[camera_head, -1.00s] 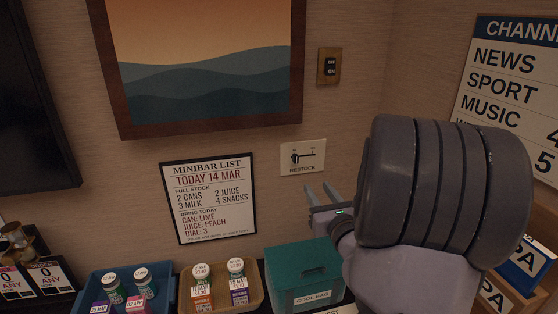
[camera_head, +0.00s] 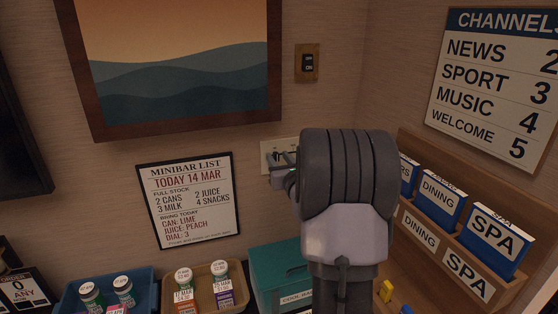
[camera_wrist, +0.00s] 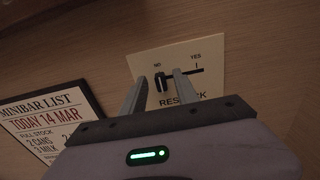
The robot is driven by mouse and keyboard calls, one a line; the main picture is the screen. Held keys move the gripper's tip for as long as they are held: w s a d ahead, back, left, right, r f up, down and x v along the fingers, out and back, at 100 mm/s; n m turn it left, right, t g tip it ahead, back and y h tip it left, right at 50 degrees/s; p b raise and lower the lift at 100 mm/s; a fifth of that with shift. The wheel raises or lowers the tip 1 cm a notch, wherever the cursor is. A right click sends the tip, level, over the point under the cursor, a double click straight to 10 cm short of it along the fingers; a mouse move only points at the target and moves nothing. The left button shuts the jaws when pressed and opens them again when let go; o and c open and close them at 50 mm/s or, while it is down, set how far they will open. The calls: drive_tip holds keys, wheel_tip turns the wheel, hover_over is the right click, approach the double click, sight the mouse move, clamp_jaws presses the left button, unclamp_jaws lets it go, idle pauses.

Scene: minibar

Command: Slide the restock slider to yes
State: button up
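The cream restock plate (camera_head: 266,147) is on the wall, mostly hidden behind my arm in the head view. In the wrist view the plate (camera_wrist: 211,60) shows NO at left and YES at right above a dark horizontal slot. The black slider knob (camera_wrist: 159,84) sits at the NO end. My gripper (camera_wrist: 160,75) is open, with one finger to each side of the knob. I cannot tell whether either finger touches it. In the head view my gripper (camera_head: 278,160) is right in front of the plate.
The minibar list (camera_head: 188,202) hangs to the left of the plate, and a brass switch (camera_head: 307,63) is above it. A teal cool bag box (camera_head: 275,270) stands below. A wooden rack (camera_head: 455,245) with blue boxes is at the right.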

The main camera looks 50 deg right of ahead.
clamp_jaws()
idle(1.4)
